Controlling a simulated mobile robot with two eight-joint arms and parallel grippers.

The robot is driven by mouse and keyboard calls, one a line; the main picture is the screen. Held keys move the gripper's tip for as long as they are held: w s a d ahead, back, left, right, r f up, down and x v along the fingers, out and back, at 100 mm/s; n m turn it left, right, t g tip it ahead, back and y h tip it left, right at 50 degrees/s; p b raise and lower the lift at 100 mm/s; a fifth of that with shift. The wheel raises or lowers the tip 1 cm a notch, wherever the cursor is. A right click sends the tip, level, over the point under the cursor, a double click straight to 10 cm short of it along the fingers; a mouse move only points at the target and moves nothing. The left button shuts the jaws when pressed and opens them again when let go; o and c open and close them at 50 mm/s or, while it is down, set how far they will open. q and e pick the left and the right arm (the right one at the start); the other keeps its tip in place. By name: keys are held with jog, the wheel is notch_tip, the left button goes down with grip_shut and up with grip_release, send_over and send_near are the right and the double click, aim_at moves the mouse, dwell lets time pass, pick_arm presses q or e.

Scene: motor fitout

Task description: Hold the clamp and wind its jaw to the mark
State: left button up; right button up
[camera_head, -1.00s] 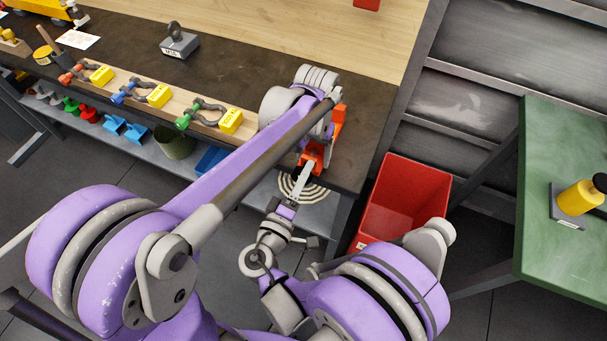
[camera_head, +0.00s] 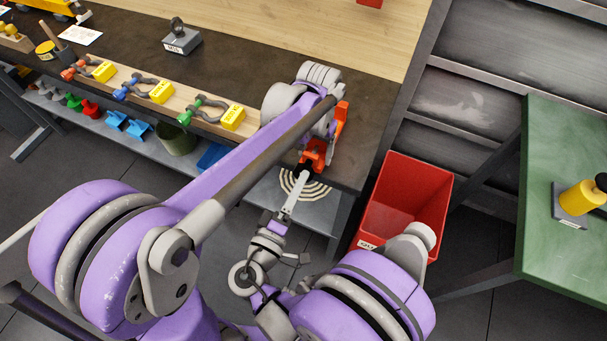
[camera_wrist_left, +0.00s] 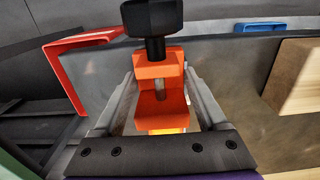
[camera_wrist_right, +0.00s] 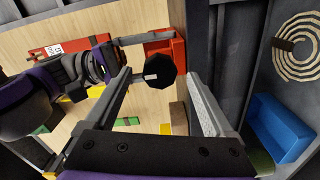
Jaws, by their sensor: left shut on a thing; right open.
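The clamp (camera_head: 316,155) is orange with a black knob (camera_head: 305,171), at the dark bench's front edge in the head view. My left gripper (camera_wrist_left: 160,98) is shut on the orange clamp (camera_wrist_left: 160,65), with one finger on each side. The screw (camera_wrist_left: 160,88) shows inside its frame, and the black knob stands at the top of the left wrist view. My right gripper (camera_wrist_right: 157,78) is open. The knob (camera_wrist_right: 160,72) appears between its fingertips, end-on with a small pale mark; contact is not visible. My left gripper is mostly hidden by my arm in the head view. I cannot make out the jaw mark.
A red bin (camera_head: 446,195) stands right of the bench. A wooden rack (camera_head: 205,124) with shackles and yellow tags lies along the bench's front. A grey labelled block (camera_head: 183,42) sits behind it. A green table (camera_head: 560,140) is at the right. A shelf with coloured items runs below the bench.

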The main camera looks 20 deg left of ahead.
jog(key=s, duration=0.3)
jog(key=shift+s, duration=0.1)
pick_arm(q)
jog(key=o, duration=1.5)
notch_tip(320, 180, up, 12)
jog(key=shift+r, duration=0.1)
